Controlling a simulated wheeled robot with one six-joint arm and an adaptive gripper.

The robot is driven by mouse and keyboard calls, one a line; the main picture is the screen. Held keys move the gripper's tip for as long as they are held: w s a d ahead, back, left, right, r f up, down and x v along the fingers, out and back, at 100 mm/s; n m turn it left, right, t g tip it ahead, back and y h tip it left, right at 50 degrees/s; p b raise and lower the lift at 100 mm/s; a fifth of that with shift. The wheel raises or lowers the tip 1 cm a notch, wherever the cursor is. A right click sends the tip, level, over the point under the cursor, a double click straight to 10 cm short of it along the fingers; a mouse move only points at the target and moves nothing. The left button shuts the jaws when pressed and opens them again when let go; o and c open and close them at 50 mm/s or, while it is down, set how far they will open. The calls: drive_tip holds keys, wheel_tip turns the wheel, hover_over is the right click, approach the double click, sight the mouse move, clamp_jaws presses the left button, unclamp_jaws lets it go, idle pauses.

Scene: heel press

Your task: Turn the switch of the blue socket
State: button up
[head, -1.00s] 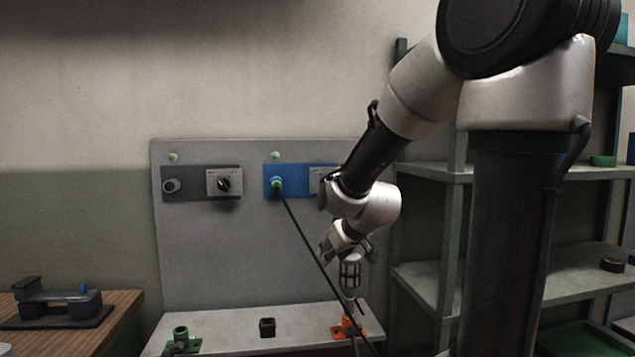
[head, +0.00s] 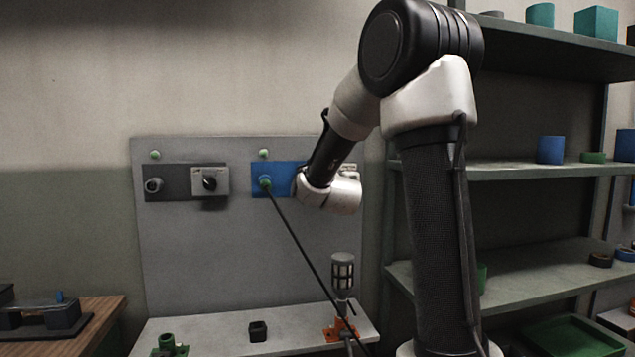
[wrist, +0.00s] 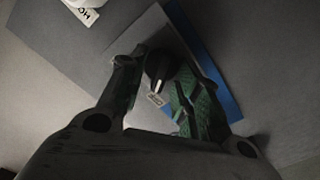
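The blue socket plate (head: 284,171) is on the upright grey panel, with a green plug (head: 265,182) and black cable in its left part. Its switch is hidden behind my wrist in the head view. In the wrist view, a black knob (wrist: 158,66) with a white mark stands on a grey switch plate, with an OFF label (wrist: 157,99) beside it and a blue plate edge (wrist: 228,100) behind. My gripper (wrist: 158,92) is open, with one finger on each side of the knob; contact is not clear. The gripper is hidden in the head view.
A grey socket with its own switch (head: 210,181) is to the left on the panel (head: 190,250). Below, a ledge holds a black cup (head: 258,331) and a caged lamp-like part (head: 343,272) in an orange holder. Shelves (head: 500,172) stand to the right. The cable hangs across the panel.

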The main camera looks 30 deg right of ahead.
drive_tip(key=shift+w, duration=0.2)
clamp_jaws()
idle(0.3)
drive_tip(key=m, duration=1.3)
drive_tip(key=shift+s+d+m, duration=0.1)
drive_tip(key=shift+d+m, duration=0.25)
drive_tip(key=shift+m, duration=0.05)
idle(0.4)
